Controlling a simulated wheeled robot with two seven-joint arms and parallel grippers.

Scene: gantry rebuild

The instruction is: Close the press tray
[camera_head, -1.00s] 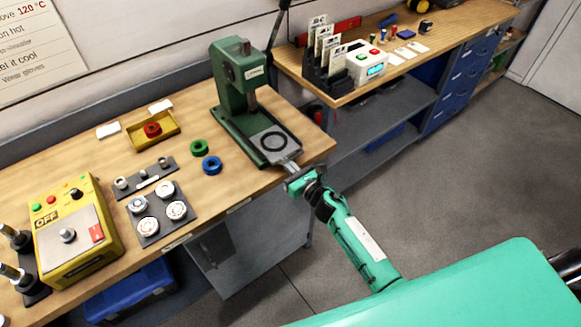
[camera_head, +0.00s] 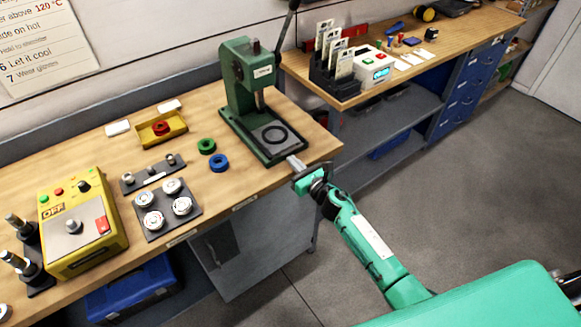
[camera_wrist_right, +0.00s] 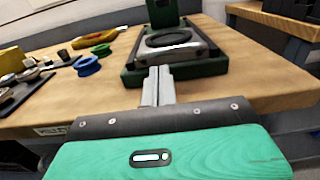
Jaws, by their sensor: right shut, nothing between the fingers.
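The green press (camera_head: 246,75) stands near the bench's right end. Its grey press tray (camera_head: 262,133) with a black ring (camera_head: 275,135) on top lies on the press base below the column, within the base's outline. The tray's front also shows in the wrist view (camera_wrist_right: 195,52). My right gripper (camera_head: 293,161) is shut and empty, low at the front of the press, pointing at the tray. In the wrist view its fingers (camera_wrist_right: 157,72) end at the tray's front edge; whether they touch is unclear. My left gripper is not in view.
A green ring (camera_head: 206,146) and a blue ring (camera_head: 219,163) lie left of the press. A yellow tray (camera_head: 174,136) with a red ring and a yellow control box (camera_head: 85,230) stand further left. Open floor lies right of the bench.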

